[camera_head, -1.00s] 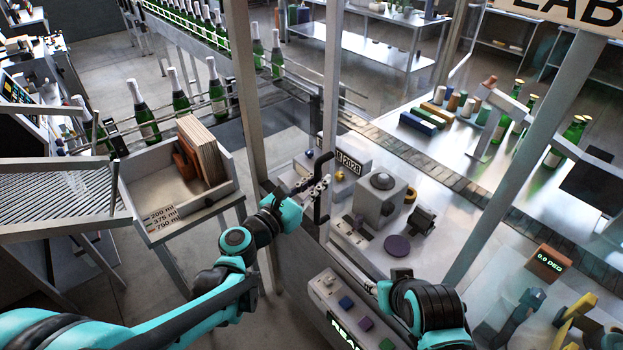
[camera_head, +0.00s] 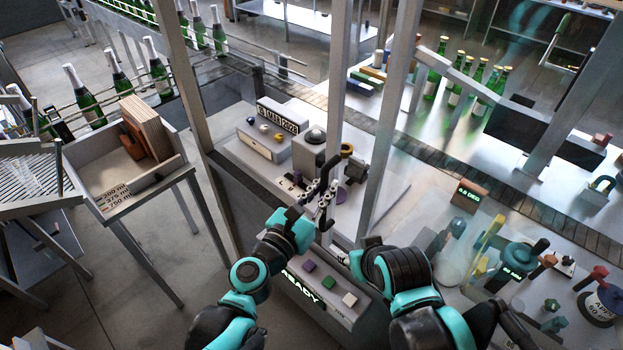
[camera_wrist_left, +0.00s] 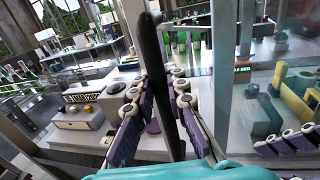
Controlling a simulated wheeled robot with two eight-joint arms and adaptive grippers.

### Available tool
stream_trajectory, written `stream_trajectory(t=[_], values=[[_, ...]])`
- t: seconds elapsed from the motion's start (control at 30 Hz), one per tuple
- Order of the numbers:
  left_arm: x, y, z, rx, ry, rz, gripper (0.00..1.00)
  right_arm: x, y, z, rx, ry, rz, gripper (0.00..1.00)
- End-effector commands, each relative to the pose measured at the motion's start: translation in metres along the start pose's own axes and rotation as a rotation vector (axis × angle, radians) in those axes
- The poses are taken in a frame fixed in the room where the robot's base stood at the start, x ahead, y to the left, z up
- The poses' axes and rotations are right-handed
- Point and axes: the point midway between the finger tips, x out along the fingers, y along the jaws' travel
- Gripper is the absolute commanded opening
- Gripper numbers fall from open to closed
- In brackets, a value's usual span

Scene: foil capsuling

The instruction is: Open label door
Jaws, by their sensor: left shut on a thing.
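The label door's black handle (camera_head: 331,165) stands upright in the middle of the head view. It also fills the centre of the left wrist view (camera_wrist_left: 152,50). My left gripper (camera_head: 318,205) is shut on the handle, with purple-and-white fingers on both sides of it in the left wrist view (camera_wrist_left: 158,98). The door's grey edge post (camera_head: 394,110) stands right of the fixed post (camera_head: 341,60), with a gap between them. Tinted glass is to the right of the edge post. My right gripper (camera_head: 344,257) is low beside the door, its fingers mostly hidden by its own wrist.
A control box (camera_head: 322,290) with coloured buttons is below the grippers. The labelling machine (camera_head: 280,130) stands behind the handle. A crate (camera_head: 95,195) on legs is at the left. Bottles (camera_head: 85,95) line a conveyor. Tools crowd the right bench (camera_head: 450,310).

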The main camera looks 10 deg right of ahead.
Motion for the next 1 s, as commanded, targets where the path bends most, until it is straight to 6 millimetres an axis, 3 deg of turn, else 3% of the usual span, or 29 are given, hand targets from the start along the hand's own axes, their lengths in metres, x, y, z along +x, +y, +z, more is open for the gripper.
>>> stream_trajectory(t=[0.47, 0.5, 0.57, 0.87, 1.0], values=[[0.0, -0.006, 0.001, -0.003, 0.0, 0.0, 0.0, 0.0, 0.0, 0.0, 0.0, 0.0, 0.0, 0.4], [0.0, -0.006, 0.001, -0.003, 0.0, 0.0, 0.21, 0.0, 0.0, 0.0, 0.0, 0.0, 0.0, 0.4], [0.0, -0.006, 0.001, -0.003, 0.0, 0.0, 0.35, 0.0, 0.0, 0.0, 0.0, 0.0, 0.0, 0.4], [-0.001, -0.005, 0.0, -0.002, 0.0, 0.001, 0.35, 0.0, 0.0, 0.0, 0.0, 0.0, 0.0, 0.4], [-0.011, -0.005, 0.001, -0.001, 0.0, 0.002, 0.35, 0.0, 0.0, 0.0, 0.0, 0.0, 0.0, 0.4]])
